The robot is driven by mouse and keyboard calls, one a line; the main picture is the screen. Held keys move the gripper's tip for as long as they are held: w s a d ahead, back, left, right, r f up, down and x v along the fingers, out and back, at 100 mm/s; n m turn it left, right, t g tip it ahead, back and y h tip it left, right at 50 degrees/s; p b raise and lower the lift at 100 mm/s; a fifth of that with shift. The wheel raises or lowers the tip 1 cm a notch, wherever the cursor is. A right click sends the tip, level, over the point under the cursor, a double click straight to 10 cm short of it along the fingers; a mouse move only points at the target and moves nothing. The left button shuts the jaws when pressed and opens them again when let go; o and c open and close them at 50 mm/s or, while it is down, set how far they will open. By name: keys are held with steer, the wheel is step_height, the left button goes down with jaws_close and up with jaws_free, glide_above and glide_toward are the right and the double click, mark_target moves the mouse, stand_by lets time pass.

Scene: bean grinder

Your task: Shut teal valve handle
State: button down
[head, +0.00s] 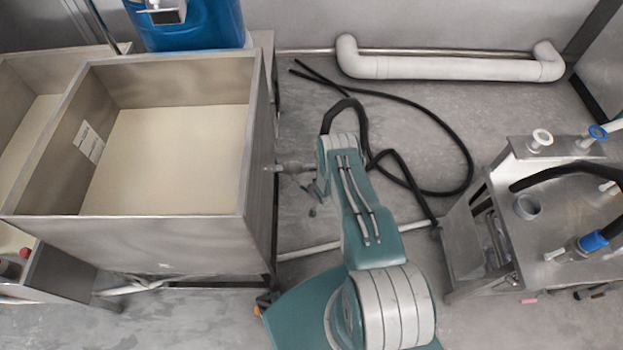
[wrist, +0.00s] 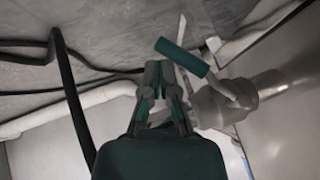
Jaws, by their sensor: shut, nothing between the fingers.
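The teal valve handle (wrist: 187,58) shows in the wrist view as a teal sleeve on a pale lever, slanting up and left from the grey valve body (wrist: 222,104). The valve sits on a pipe stub at the steel tank's side. It also shows in the head view as a valve fitting (head: 290,167) on the tank's right wall. My gripper (wrist: 159,68) is shut and empty, its fingertips just left of the teal sleeve in the picture. I cannot tell whether they touch it. In the head view my arm's end largely hides the handle and my fingers.
The open steel tank (head: 160,248) stands left of my arm. A black hose (head: 440,115) lies on the floor to the right. A steel cart (head: 570,215) with fittings stands at the far right. A white pipe (head: 450,68) runs along the back.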

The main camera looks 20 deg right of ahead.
steer(key=shift+w+a+f, duration=0.3)
steer(key=shift+a+f, duration=0.4)
steer(key=shift+f, duration=0.15)
steer(key=shift+w+a+f, duration=0.2)
steer(key=shift+a+f, duration=0.15)
steer(key=shift+a, duration=0.15)
steer(key=shift+w+a+f, duration=0.2)
steer(key=shift+a+f, duration=0.15)
steer(key=shift+a, duration=0.1)
